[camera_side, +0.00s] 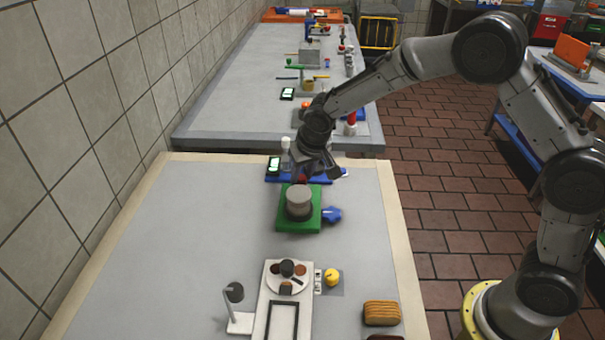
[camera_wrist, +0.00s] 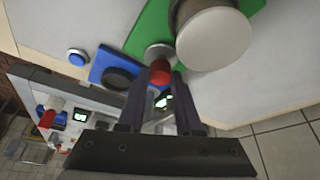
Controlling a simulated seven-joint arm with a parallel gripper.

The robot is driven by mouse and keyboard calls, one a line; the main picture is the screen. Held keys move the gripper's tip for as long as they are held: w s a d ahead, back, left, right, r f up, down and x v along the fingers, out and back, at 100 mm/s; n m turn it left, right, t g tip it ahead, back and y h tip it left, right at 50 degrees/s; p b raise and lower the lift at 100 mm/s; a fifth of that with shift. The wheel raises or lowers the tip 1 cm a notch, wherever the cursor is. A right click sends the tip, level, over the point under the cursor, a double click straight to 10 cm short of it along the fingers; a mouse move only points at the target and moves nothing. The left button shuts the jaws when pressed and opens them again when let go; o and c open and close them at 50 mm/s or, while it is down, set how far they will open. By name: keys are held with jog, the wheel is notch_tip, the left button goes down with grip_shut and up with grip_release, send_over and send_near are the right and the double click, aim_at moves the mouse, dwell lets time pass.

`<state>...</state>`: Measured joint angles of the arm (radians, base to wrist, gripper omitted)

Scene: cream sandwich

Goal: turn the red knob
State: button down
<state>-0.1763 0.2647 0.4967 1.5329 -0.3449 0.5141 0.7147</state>
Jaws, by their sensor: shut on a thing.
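The red knob (camera_wrist: 160,72) sits at the edge of the green board (camera_wrist: 151,32), beside the wide grey cylinder with a pale top (camera_wrist: 213,40). In the wrist view my gripper (camera_wrist: 160,82) has one finger on each side of the knob, shut on it. In the side view my gripper (camera_side: 304,172) reaches down at the far edge of the green board (camera_side: 285,222). Only a bit of the red knob (camera_side: 302,179) shows there, behind the grey cylinder (camera_side: 299,202). The knob's turn angle cannot be read.
A blue board (camera_side: 328,177) with a small screen (camera_side: 274,166) lies behind the green one. A blue part (camera_side: 331,215) sticks out at the green board's right. A white tray (camera_side: 264,310), lamp-like stand (camera_side: 235,295) and yellow knob (camera_side: 332,278) are nearer. The table's left is clear.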

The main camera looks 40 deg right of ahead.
jog(key=m+h, duration=0.1)
jog(key=m, duration=0.2)
jog(key=m+g+h, duration=0.1)
jog(key=m, duration=0.2)
jog(key=shift+w+a+m, duration=0.15)
jog(key=shift+a+m, duration=0.05)
jog(key=shift+m, duration=0.1)
jog(key=m+g, duration=0.1)
jog(key=m, duration=0.2)
jog(key=m+g+h, duration=0.1)
jog(key=m, duration=0.2)
jog(key=shift+w+g, duration=0.1)
jog(key=shift+g, duration=0.2)
jog(key=shift+a+m, duration=0.1)
jog(key=shift+m, duration=0.3)
jog(key=c, duration=0.6)
grip_release()
